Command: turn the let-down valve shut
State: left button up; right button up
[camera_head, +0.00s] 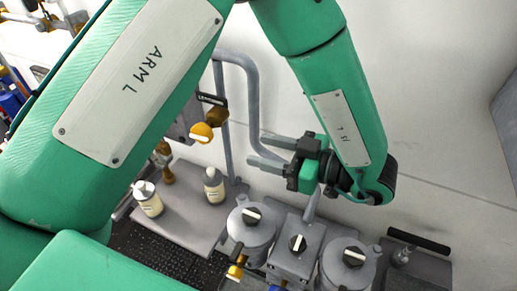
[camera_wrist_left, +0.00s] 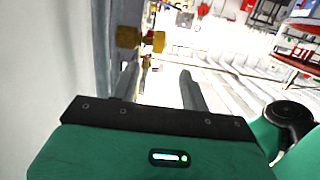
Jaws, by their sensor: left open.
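The let-down valve shows in the head view as a yellow knob (camera_head: 202,132) below a dark label plate (camera_head: 212,99), left of the grey pipe. My left gripper (camera_head: 262,152) is open and empty. Its fingers point left towards the valve side, with the pipe near the fingertips, and stay clearly apart from the knob. In the left wrist view, the open fingers (camera_wrist_left: 160,85) reach forward, and a yellow fitting (camera_wrist_left: 128,37) with a reddish part lies beyond them. I cannot tell whether it is the same valve. My right gripper is not in view.
A grey bent pipe (camera_head: 254,95) stands between my gripper and the knob. A grey shelf (camera_head: 185,215) holds two pale bottles (camera_head: 147,198). Grey housings with black-and-white knobs (camera_head: 297,243) stand below my gripper. The pale wall at right is clear.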

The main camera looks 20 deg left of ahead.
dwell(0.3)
pick_arm(q)
notch_tip(320, 180, up, 13)
jog(key=g+h+p, duration=0.1)
jog(key=h+p, duration=0.6)
jog(key=h, duration=1)
send_over(200, 126)
jog(key=shift+f, duration=6.25)
